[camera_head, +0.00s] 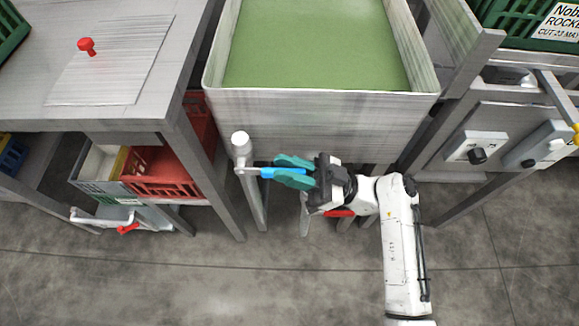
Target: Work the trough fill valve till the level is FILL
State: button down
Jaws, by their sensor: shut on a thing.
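The trough (318,95) is a large steel-walled tank at the upper middle, holding green liquid (315,45). Below its front left corner stands a grey pipe with a white cap (240,137). A blue lever handle (267,172) sticks out to the right from this pipe and looks like the fill valve's handle. My gripper (290,171), with teal fingers, reaches in from the right and is shut on the blue handle. The handle's right end is hidden between the fingers. No level marking can be read here.
A steel bench (110,60) with a red knob (86,46) is at left, with a red crate (180,165) beneath. A panel with switches (475,147) is at right. A red handle (340,212) shows below my gripper.

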jog(key=c, duration=1.1)
grip_release()
jog(key=b+v, duration=0.1)
jog(key=v, duration=1)
jog(key=shift+b, duration=0.3)
